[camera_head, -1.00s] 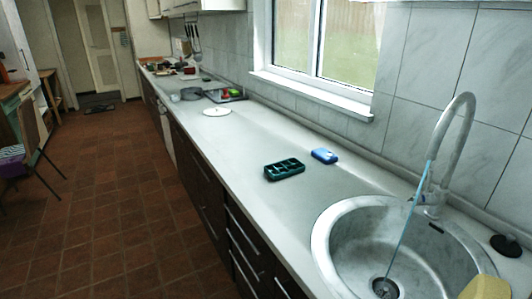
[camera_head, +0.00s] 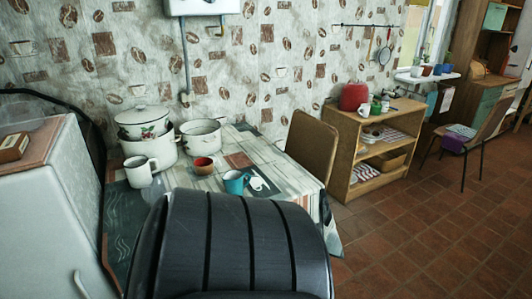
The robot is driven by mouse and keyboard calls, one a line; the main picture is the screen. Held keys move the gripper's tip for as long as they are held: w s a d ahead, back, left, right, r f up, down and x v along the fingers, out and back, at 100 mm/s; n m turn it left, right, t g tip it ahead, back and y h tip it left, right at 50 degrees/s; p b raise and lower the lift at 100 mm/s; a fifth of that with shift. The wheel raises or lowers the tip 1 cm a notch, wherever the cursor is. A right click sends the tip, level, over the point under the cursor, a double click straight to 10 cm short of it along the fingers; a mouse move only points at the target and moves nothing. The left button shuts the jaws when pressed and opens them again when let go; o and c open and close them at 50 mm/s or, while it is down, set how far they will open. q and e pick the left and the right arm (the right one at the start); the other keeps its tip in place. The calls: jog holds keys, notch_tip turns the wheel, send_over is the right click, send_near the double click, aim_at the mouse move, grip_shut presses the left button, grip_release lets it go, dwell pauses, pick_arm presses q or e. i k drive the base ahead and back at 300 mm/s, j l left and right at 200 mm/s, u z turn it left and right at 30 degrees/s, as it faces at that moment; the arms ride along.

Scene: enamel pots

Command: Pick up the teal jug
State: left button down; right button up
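A small teal jug (camera_head: 234,183) stands on the dining table (camera_head: 212,190) in the head view, near the middle of the picture. It stands just behind a black ribbed backrest that rises from the bottom of the picture. A small red cup (camera_head: 203,169) stands to its left and a little farther back. Neither of my grippers shows in the head view, so I cannot see what they hold.
The black ribbed backrest (camera_head: 235,245) blocks the table's near side. White enamel pots (camera_head: 202,139) and a white mug (camera_head: 139,172) stand left of the jug. A brown chair (camera_head: 312,147) is at the right. A fridge (camera_head: 45,205) fills the left. Tiled floor (camera_head: 420,240) is open at right.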

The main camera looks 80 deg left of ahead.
aim_at(233, 181)
jog(key=u, duration=0.4)
jog(key=j+u, duration=0.15)
jog(key=u, duration=0.7)
jog(key=j+u, duration=0.1)
jog(key=u, duration=0.3)
jog(key=i+l, duration=0.05)
